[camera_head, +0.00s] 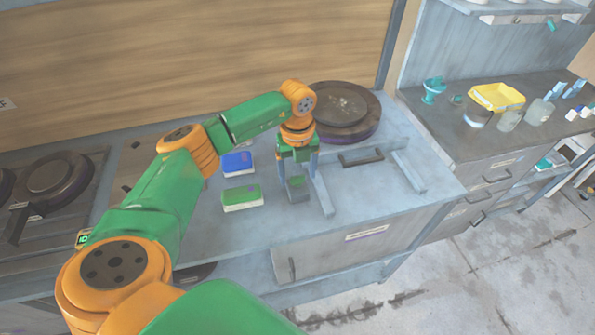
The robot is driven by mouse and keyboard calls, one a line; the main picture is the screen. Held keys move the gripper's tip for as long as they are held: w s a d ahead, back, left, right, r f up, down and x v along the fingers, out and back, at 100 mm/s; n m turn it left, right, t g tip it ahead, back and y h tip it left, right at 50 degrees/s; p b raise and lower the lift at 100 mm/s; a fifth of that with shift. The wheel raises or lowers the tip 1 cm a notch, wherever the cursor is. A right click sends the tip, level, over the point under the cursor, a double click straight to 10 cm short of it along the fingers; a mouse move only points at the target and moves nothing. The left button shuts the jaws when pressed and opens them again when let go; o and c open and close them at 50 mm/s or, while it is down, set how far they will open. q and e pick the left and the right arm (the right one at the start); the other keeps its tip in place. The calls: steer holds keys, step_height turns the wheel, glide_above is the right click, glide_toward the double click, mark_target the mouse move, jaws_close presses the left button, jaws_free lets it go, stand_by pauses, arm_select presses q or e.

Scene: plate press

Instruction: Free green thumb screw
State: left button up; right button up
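My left arm reaches in from the left, and my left gripper (297,172) points down over the bench. Its two fingers look spread apart. Just below and between them is a small grey block (298,194) with a dark greenish top. Whether that top is the green thumb screw, and whether the fingers touch it, I cannot tell. The gripper hides part of it. My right gripper is not in view.
A blue-topped box (237,163) and a green-topped box (242,198) lie left of the gripper. A round dark plate (342,110) stands behind it. Raised rails and a dark handle (361,157) lie to its right. A side counter holds a yellow tray (497,97).

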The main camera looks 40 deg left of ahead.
mark_target(297, 176)
arm_select(q)
step_height(297, 176, up, 6)
steer(key=shift+r+b, duration=0.2)
steer(key=shift+b, duration=0.7)
steer(key=shift+r, duration=0.4)
